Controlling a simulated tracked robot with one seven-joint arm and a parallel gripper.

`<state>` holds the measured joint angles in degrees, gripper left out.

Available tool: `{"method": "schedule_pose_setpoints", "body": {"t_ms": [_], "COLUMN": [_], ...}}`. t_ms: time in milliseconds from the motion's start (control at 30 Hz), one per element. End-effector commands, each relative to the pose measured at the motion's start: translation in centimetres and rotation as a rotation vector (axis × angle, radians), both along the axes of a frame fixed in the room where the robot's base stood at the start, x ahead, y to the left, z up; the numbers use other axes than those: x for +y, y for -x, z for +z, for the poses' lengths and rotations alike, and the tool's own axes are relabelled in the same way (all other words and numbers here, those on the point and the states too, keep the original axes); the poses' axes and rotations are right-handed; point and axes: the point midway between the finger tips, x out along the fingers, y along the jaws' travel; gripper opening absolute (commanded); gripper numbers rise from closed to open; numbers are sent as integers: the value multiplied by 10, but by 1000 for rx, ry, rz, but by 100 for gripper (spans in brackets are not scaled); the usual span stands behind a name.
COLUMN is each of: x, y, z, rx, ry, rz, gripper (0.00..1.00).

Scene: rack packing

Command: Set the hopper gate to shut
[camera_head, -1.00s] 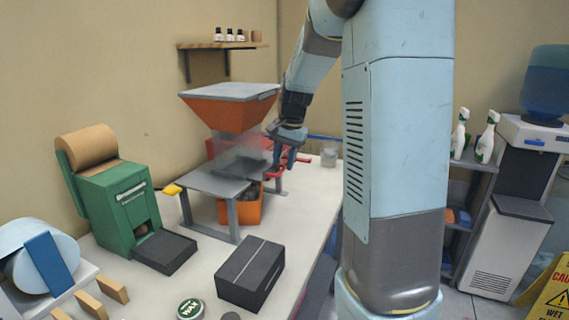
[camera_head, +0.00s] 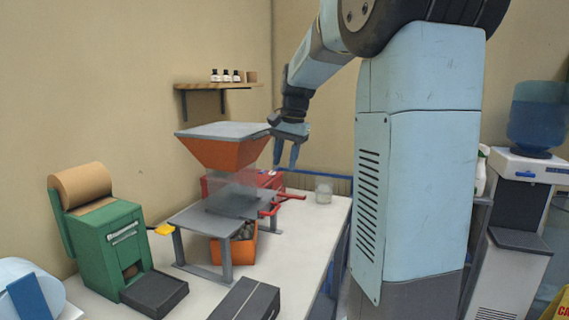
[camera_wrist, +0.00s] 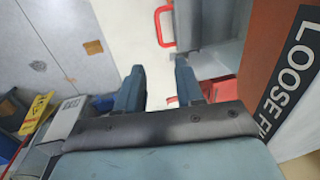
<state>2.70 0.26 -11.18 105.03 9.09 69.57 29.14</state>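The hopper (camera_head: 222,153) is an orange funnel with a grey lid, above a clear chute and a grey stand (camera_head: 190,218). A dark gate plate (camera_head: 232,204) lies at the chute's foot, with a red handle (camera_head: 270,211) at its right end. The handle also shows in the wrist view (camera_wrist: 158,27), beyond my fingers. I cannot tell exactly how far the plate is slid. My gripper (camera_head: 285,162) is open and empty, pointing down beside the hopper's right side, above and apart from the handle. Its spread fingers show in the wrist view (camera_wrist: 160,72).
An orange bin (camera_head: 233,249) stands under the stand, and a red box (camera_head: 215,184) is behind it. A clear cup (camera_head: 324,193) stands to the right. A green dispenser (camera_head: 100,250) and a black box (camera_head: 247,300) are at the front. A shelf (camera_head: 215,85) is above.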

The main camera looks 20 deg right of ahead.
Motion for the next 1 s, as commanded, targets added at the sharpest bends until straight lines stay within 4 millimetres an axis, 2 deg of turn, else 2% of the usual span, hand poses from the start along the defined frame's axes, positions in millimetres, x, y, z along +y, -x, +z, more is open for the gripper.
{"method": "schedule_pose_setpoints", "body": {"t_ms": [167, 267, 367, 567, 667, 800, 1000], "x": [0, -3, -10, -27, -38, -58, -94], "y": [0, 2, 8, 25, 32, 37, 40], "z": [-1, -9, -30, -81, -100, -117, -130], "rx": [2, 21, 64, 94, 36, -130, -440], "ry": [-2, -29, -109, -421, -590, -804, -979], "rz": [1, 12, 49, 167, 216, 260, 273], "gripper": [36, 36, 36, 36, 36, 36, 36]}}
